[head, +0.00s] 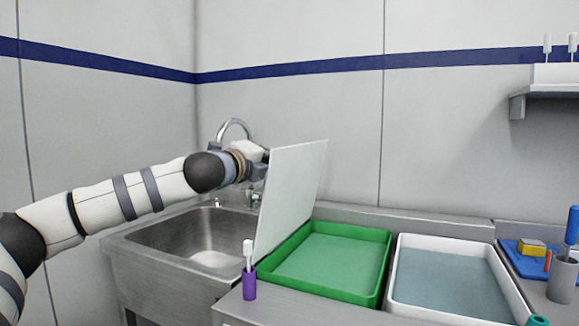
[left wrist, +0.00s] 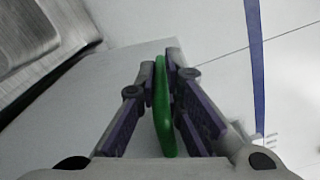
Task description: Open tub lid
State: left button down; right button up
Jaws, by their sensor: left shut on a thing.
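The green tub (head: 381,262) stands open on the counter, with pale green liquid or a pale green bottom inside. Its lid (head: 290,195) is a pale flat panel, tilted up nearly upright along the tub's left side. My left gripper (head: 260,165) is at the lid's upper left edge, its fingertips partly hidden behind the panel. In the left wrist view my left gripper (left wrist: 168,70) is shut on a green handle (left wrist: 163,105), and the pale lid shows behind the fingers. My right gripper is not in view.
A steel sink (head: 160,262) with a tap is left of the tub. A purple cup (head: 249,284) with a brush stands close to the tub's front left corner. A white tub (head: 395,275) is at right, then a grey cup (head: 562,280) and a blue tray. A shelf (head: 550,92) is upper right.

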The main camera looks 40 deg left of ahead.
pick_arm(q)
jog(key=shift+s+a+r+n, duration=0.1)
jog(key=shift+s+a+n, duration=0.2)
jog(key=shift+a, duration=0.35)
jog(key=shift+s+a+r+n, duration=0.15)
jog(key=shift+a+n, duration=0.2)
jog(key=shift+a, duration=0.3)
jog(key=shift+s+a+r+n, duration=0.1)
jog(key=shift+a+n, duration=0.25)
jog(key=shift+a, duration=0.3)
jog(key=c, duration=1.7)
grip_release()
jog(key=shift+w+f, duration=0.1)
jog(key=shift+f, duration=0.15)
jog(key=v, duration=1.2)
